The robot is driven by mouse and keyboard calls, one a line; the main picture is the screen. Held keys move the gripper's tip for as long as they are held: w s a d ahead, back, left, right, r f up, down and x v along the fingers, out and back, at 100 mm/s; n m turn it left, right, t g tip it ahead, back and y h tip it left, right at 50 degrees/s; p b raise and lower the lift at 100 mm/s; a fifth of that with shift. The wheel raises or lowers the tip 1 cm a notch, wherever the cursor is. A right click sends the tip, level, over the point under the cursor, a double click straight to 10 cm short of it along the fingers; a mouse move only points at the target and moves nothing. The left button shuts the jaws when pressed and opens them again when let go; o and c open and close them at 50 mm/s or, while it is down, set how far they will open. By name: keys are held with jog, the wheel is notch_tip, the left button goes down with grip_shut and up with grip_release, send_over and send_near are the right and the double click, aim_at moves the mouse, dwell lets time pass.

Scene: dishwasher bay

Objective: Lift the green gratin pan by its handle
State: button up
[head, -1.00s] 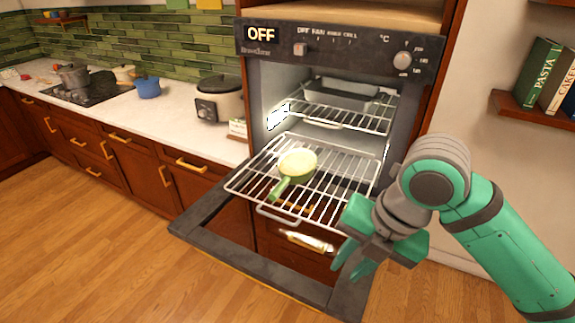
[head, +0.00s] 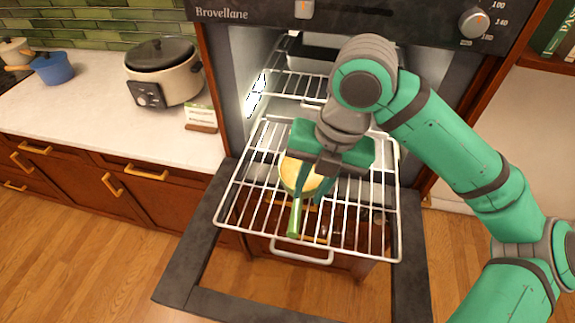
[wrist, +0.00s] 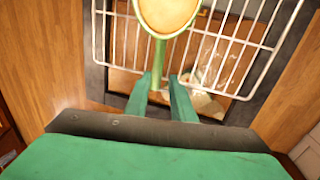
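The green gratin pan (head: 300,176), with a pale yellow inside, sits on the pulled-out wire oven rack (head: 369,235). Its green handle (head: 294,218) points toward the front edge of the rack. My gripper (head: 318,188) is over the rack and hides part of the pan in the head view. In the wrist view the pan (wrist: 168,14) is at the top edge, partly cut off. My gripper (wrist: 160,77) is open there, with the handle (wrist: 158,66) appearing between its two fingertips. I cannot tell how far above the handle they are.
The oven door (head: 255,306) is open beneath the rack. A grey baking tin (head: 311,55) is on the upper rack inside. The counter (head: 92,118) at left holds a cooker (head: 165,75) and a blue pot (head: 53,68). The floor at left is clear.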

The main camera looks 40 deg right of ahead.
aim_at(298, 209)
jog(key=f, duration=0.3)
jog(key=w+f, duration=0.1)
jog(key=f, duration=0.1)
jog(key=shift+w+a, duration=0.1)
jog(key=shift+a, duration=0.25)
jog(key=shift+w+a+f, duration=0.1)
jog(key=shift+w+f, duration=0.1)
jog(key=shift+f, duration=0.7)
jog(key=shift+w+a+f, duration=0.1)
jog(key=shift+w+f, duration=0.05)
jog(key=shift+f, duration=0.75)
jog(key=shift+w+f, duration=0.2)
jog(key=shift+f, duration=0.7)
grip_shut()
